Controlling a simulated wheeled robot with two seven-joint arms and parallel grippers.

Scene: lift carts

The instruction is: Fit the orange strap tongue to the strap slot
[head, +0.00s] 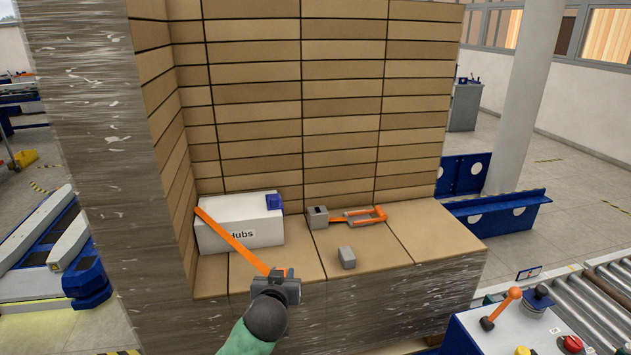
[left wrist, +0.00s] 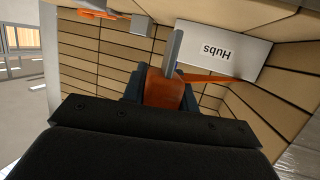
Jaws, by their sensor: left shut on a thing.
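The orange strap (head: 232,241) runs from the back left edge, across the front of the white box, down to my left gripper (head: 281,275). My left gripper is shut on its orange tongue (left wrist: 164,90), which shows between the dark fingers in the left wrist view; a flat grey piece (left wrist: 174,50) sticks out beyond it. A grey block with a dark opening on top (head: 318,217), which looks like the strap slot, stands on the cartons to the right of the white box, apart from the gripper. My right gripper is not in view.
The white box marked "Hubs" (head: 240,225) with a blue corner piece stands on the carton ledge (head: 420,233). A small loose grey block (head: 346,257) lies near the front. Stacked cartons (head: 300,110) wall the back and left. A control panel (head: 530,325) stands at the lower right.

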